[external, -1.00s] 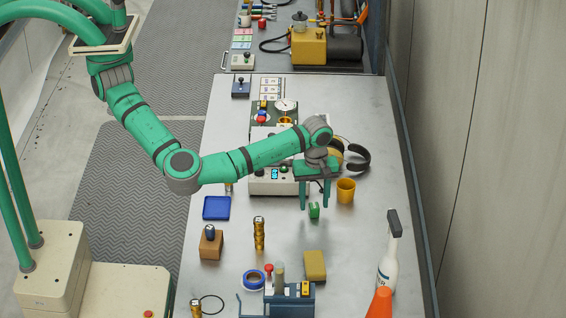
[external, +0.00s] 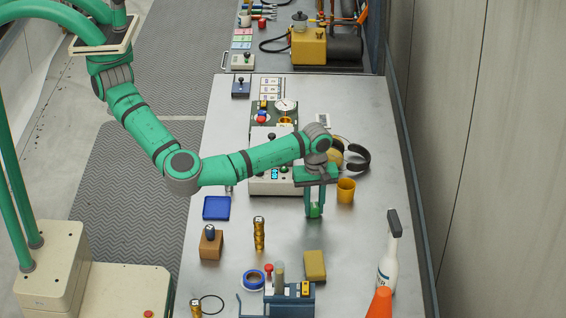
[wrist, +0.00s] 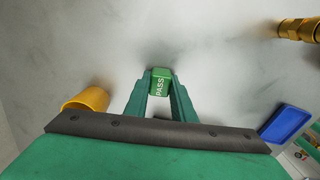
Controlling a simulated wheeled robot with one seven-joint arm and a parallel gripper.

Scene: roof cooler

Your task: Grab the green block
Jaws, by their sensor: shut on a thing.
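The green block (wrist: 160,81) shows between my two fingers in the wrist view, with the word PASS in white on it. In the external view the green block (external: 315,211) is low between the fingertips, partly hidden by them. My gripper (external: 314,210) points straight down at the grey table and is shut on the block. I cannot tell whether the block still touches the table. The fingertips also show in the wrist view (wrist: 160,84), one on each side of the block.
A yellow cup (external: 346,191) stands close to the right of my gripper. A control box (external: 268,186) is behind left. A blue tray (external: 216,208) and a brass fitting (external: 259,234) are to the left. A yellow sponge-like block (external: 315,265) lies in front. The table between is clear.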

